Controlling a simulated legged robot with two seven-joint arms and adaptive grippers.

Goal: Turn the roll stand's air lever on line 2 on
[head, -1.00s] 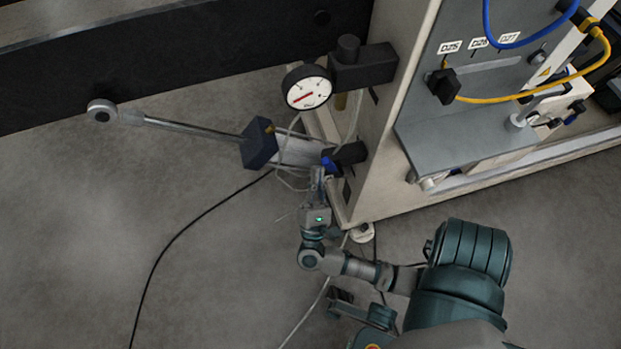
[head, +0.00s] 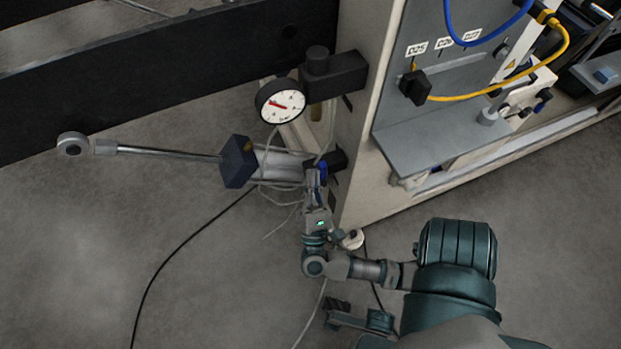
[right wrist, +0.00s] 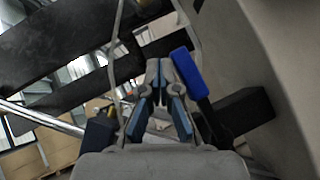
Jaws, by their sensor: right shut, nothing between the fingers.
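The air lever is a blue handle (head: 322,170) on a black valve body (head: 339,159) low on the side of the beige stand. In the right wrist view the blue handle (right wrist: 187,73) lies tilted just right of my fingertips, with the black valve body (right wrist: 240,112) beyond. My right gripper (head: 312,174) is at the handle, shut with nothing between its fingers (right wrist: 159,66). I cannot tell whether a finger touches the handle. A round white gauge (head: 282,106) with a red needle is above the valve.
A cylinder with a dark end block (head: 238,161) and a long rod (head: 165,152) reaches left. Loose pale tubing hangs by the valve. A grey shelf (head: 440,135) with a black plug and yellow cable is at right. The floor at left is mostly clear.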

